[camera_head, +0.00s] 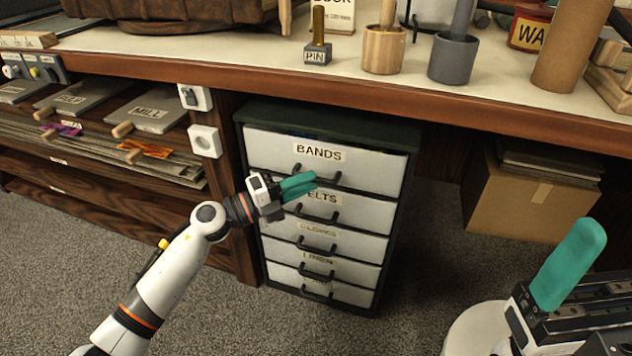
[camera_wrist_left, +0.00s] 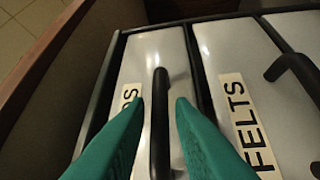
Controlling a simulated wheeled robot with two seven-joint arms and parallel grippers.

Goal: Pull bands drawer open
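The bands drawer (camera_head: 372,173) is the top white drawer of a dark green cabinet, labelled BANDS, and looks closed. Its dark bar handle (camera_wrist_left: 160,122) shows in the left wrist view. My left gripper (camera_head: 312,181) is at the front of this drawer, partly covering the handle in the head view. In the left wrist view its teal fingers (camera_wrist_left: 160,100) stand apart, one on each side of the handle, with a gap visible on both sides. My right gripper (camera_head: 570,264) is at the lower right, away from the cabinet; only one teal finger shows clearly.
The felts drawer (camera_head: 371,212) and several more closed drawers with similar handles lie below. The worktop edge (camera_head: 400,93) overhangs the cabinet. A cardboard box (camera_head: 520,205) stands under the worktop at right. The carpet (camera_head: 235,310) before the cabinet is clear.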

